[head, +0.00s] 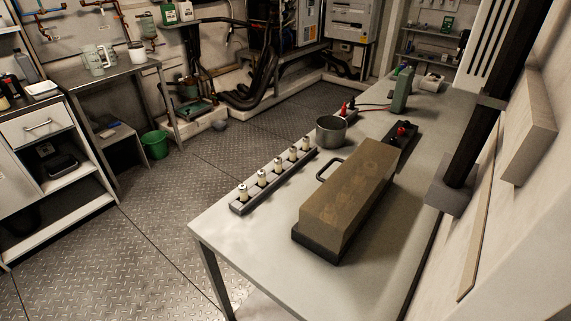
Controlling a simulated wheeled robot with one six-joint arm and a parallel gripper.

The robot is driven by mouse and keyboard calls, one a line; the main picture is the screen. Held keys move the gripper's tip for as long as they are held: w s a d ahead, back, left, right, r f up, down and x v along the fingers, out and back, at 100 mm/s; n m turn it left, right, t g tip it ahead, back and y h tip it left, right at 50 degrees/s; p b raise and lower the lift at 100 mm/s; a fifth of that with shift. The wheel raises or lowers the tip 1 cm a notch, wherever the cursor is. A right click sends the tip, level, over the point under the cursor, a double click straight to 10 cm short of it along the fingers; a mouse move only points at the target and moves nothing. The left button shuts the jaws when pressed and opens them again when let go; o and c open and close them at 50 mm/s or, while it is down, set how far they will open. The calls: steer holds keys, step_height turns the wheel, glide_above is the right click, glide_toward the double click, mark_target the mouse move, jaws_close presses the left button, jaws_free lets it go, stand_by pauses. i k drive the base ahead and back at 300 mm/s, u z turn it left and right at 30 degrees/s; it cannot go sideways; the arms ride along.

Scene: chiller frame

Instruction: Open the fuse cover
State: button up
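The fuse cover (348,194) is a long, brownish, see-through-looking box. It sits down on a dark base (316,247) on the grey table, so it looks shut. A black loop handle (326,168) sticks out from its left side. What lies under the cover cannot be made out. My gripper is not in view.
A rack with several fuses (272,175) lies along the table's left edge. A metal pot (331,130), a black block with a red knob (401,133) and a green bottle (402,89) stand behind the cover. The table's near left corner (225,230) is bare.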

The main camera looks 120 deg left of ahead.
mark_target(309, 209)
steer(key=k, duration=0.6)
steer(key=u, duration=2.7)
steer(key=k, duration=0.55)
steer(key=u, duration=0.15)
steer(key=i, duration=0.95)
steer(key=z, duration=0.2)
